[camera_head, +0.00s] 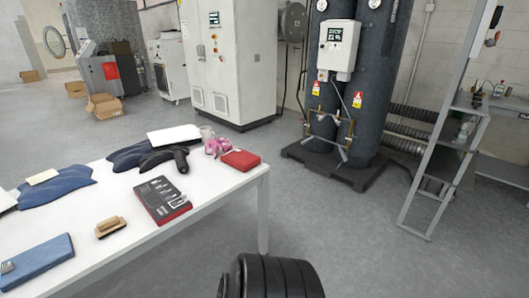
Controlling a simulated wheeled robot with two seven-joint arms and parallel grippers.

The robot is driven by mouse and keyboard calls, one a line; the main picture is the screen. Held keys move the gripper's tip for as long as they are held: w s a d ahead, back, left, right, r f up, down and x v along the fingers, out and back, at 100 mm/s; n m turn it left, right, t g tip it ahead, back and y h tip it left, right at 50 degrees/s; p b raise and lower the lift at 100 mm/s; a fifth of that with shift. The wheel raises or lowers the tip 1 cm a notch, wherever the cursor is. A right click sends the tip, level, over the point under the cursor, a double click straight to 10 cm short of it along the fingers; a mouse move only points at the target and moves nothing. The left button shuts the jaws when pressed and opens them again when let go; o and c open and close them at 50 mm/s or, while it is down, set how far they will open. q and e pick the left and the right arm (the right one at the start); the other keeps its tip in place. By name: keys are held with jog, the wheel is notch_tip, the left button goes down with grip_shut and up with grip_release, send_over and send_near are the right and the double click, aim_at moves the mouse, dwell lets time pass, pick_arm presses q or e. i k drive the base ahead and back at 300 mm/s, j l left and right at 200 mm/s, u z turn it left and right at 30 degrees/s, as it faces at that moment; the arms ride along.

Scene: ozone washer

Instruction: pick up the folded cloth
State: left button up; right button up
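A flat blue folded piece (38,259) that looks like cloth lies at the near left of the white table (115,262), with a small grey item on its left edge. Other blue folded garments (60,186) lie further back, with a pale yellow piece on top. More dark blue cloth (127,157) lies behind them. A small red folded-looking item (241,159) rests at the table's far right corner; I cannot tell whether it is cloth. Neither gripper is in view. A black ribbed part at the bottom middle seems to be mine.
On the table are a wooden brush (110,226), a black-and-red boxed set (162,200), a black handheld tool (167,160), a pink item (216,147) and a white board (173,136). A metal shelf rack (455,150) stands right. The floor between is clear.

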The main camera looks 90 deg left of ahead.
aim_at(22, 267)
jog(key=u, duration=4.7)
jog(key=i+l+u, duration=0.15)
jog(key=l, duration=0.2)
jog(key=i+l+u, duration=0.25)
jog(key=i+l, duration=0.15)
jog(key=l, duration=0.35)
jog(key=i+l+u, duration=0.15)
jog(key=l, duration=0.2)
jog(key=i+l+u, duration=0.15)
jog(key=l, duration=0.25)
